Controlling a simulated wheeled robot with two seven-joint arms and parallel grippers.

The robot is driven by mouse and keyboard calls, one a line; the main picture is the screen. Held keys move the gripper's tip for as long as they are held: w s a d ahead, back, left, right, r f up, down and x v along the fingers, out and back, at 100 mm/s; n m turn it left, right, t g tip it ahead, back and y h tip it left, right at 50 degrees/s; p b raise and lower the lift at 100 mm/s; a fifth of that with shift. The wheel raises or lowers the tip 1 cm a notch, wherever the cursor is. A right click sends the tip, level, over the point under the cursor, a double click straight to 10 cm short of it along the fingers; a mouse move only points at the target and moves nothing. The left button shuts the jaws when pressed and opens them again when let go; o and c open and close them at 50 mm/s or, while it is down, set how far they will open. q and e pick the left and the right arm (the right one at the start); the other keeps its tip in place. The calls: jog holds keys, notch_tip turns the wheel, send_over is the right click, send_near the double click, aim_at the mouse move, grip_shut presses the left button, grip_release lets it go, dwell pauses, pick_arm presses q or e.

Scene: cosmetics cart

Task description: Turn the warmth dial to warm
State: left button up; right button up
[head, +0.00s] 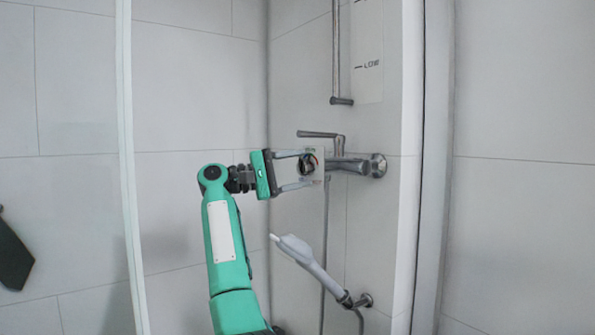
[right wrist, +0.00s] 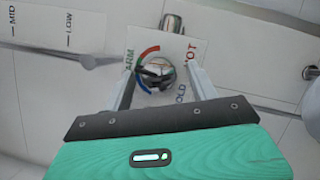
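The warmth dial (head: 308,163) is a small round metal knob on a pale square plate by the shower mixer. In the right wrist view, the dial (right wrist: 155,74) has a dark bar across it and a red and blue arc around it. Lettering on the plate (right wrist: 139,36) reads partly as WARM, HOT and COLD; which one the dial points to, I cannot tell. My right gripper (head: 311,168) is open, with a finger on either side of the dial. In the right wrist view, the right gripper (right wrist: 164,78) shows gaps between fingers and dial. My left gripper is not in view.
The chrome mixer (head: 350,165) with its lever (head: 318,134) is right behind the plate. A grey hand shower (head: 308,260) hangs below. A vertical rail (head: 336,50) and a strip marked LOW (head: 368,40) are above. A glass edge (head: 128,160) stands left of my arm.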

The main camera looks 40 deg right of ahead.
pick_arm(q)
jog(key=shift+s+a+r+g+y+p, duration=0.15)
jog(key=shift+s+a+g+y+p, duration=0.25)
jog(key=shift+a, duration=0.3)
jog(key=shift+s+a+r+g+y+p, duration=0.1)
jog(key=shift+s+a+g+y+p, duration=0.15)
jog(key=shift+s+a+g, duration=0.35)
pick_arm(e)
jog(key=v, duration=1.3)
jog(key=shift+a, duration=0.3)
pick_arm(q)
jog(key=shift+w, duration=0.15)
pick_arm(e)
jog(key=shift+w, duration=0.15)
